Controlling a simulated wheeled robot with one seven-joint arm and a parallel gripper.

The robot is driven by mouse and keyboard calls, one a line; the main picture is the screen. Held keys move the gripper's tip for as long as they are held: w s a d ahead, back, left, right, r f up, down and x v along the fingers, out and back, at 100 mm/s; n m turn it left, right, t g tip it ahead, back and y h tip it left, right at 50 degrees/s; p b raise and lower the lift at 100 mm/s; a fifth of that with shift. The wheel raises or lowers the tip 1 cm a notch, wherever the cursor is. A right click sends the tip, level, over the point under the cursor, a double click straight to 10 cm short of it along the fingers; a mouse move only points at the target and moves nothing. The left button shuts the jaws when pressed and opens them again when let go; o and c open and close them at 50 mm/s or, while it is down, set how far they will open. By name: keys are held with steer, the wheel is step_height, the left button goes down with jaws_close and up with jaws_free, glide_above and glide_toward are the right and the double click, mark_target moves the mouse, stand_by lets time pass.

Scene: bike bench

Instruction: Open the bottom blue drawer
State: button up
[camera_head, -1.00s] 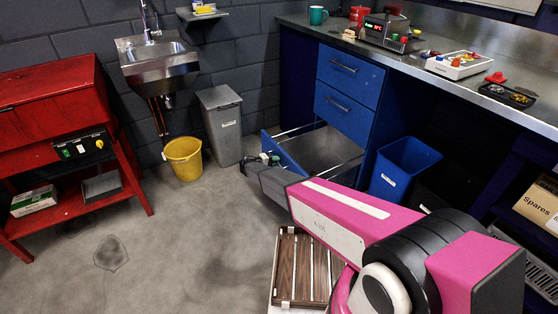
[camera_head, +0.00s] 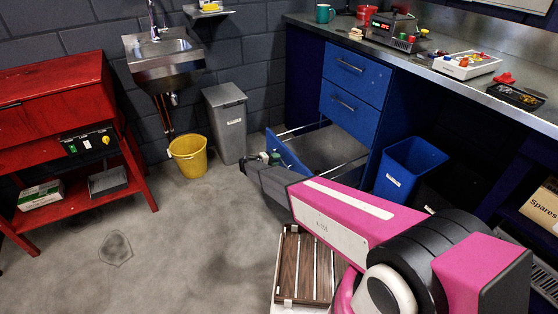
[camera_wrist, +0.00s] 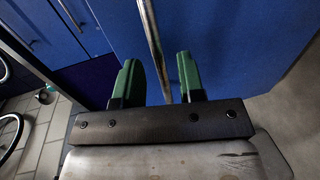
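The bottom blue drawer (camera_head: 285,150) is pulled well out of the blue cabinet in the head view, with its grey inside and side rails showing. My gripper (camera_head: 269,157) is at the outer side of its front, partly hidden by my arm. In the wrist view, the two green fingers of my gripper (camera_wrist: 157,82) stand apart, one on each side of the silver bar handle (camera_wrist: 151,40). Gaps show between the handle and both fingers. The blue drawer front (camera_wrist: 205,40) lies behind them.
Two closed blue drawers (camera_head: 352,105) are above the open one. A blue bin (camera_head: 408,165) stands to its right. A grey bin (camera_head: 226,125) and yellow bucket (camera_head: 188,157) stand to the left. A slatted wooden crate (camera_head: 305,265) is on the floor in front. The left floor is open.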

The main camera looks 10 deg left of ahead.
steer(key=v, duration=0.8)
steer(key=shift+s, duration=0.1)
